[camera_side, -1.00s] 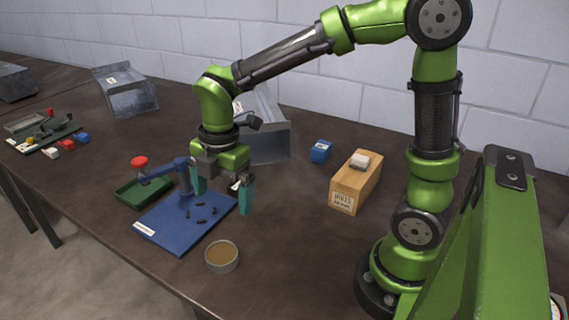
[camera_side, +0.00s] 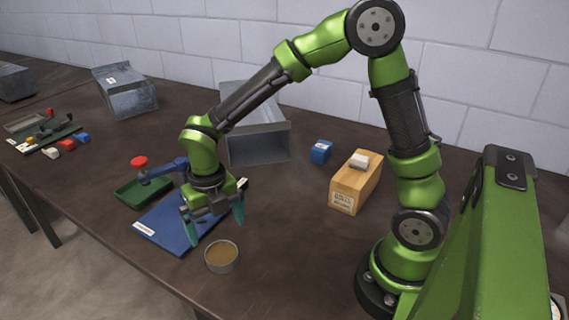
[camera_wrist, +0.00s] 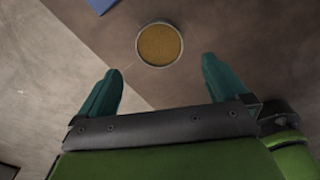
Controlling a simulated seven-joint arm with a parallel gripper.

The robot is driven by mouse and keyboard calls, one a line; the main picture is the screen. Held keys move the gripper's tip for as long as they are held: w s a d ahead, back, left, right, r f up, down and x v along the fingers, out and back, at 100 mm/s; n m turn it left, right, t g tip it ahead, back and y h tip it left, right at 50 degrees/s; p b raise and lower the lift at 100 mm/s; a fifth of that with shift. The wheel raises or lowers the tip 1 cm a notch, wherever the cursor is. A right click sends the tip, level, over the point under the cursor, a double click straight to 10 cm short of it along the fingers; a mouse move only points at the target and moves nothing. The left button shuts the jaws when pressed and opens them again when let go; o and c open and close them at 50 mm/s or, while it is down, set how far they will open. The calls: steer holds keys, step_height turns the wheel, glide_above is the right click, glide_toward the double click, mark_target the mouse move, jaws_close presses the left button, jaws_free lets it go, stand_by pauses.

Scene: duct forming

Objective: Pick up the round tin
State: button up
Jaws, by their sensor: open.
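The round tin (camera_side: 221,257) is a shallow grey tin with a brown top or contents. It stands on the dark table near the front edge, just right of the blue mat. It also shows in the wrist view (camera_wrist: 159,45), upper middle, beyond my fingertips. My gripper (camera_side: 215,236) is open, its two teal fingers pointing down above the right part of the blue mat, behind the tin. In the wrist view my gripper (camera_wrist: 162,78) has its fingers wide apart, with nothing between them and the tin ahead, not touching.
A blue mat (camera_side: 160,232) lies left of the tin, with a blue fixture with a red knob (camera_side: 139,162) and a green tray (camera_side: 135,190) behind. A wooden box (camera_side: 354,185), a blue block (camera_side: 321,152) and a metal duct (camera_side: 258,145) stand farther back. The table right of the tin is clear.

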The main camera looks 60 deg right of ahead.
mark_target(222, 254)
step_height(222, 254, down, 8)
steer(key=shift+f, duration=0.1)
steer(key=c, duration=1.1)
